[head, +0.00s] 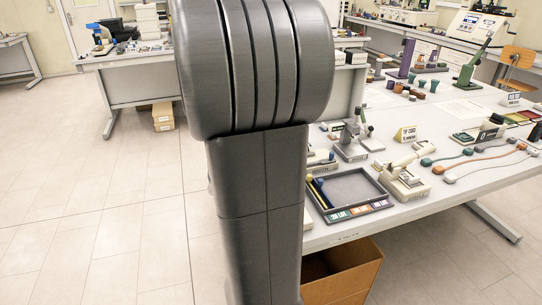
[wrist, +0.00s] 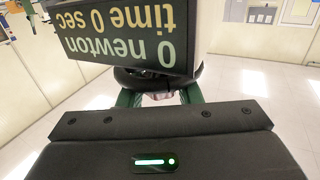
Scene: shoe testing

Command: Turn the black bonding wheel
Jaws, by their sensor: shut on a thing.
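In the wrist view, the black bonding wheel (wrist: 132,78) shows as a dark curved rim just under a display box (wrist: 125,35). The box's text appears upside down and reads "0 newton" and "time 0 sec". My gripper (wrist: 158,92) has its two green fingers at the wheel, one on each side, and is shut on it. The box hides much of the wheel, and the fingers' contact points are hard to see. In the head view my own arm fills the middle; neither my gripper nor the wheel can be made out there.
In the head view, a grey table (head: 340,232) at right holds a dark tray (head: 356,190), small devices and coloured samples. A cardboard box (head: 345,275) stands below its front edge. Another bench (head: 130,62) is at the back. The tiled floor (head: 90,200) at left is clear.

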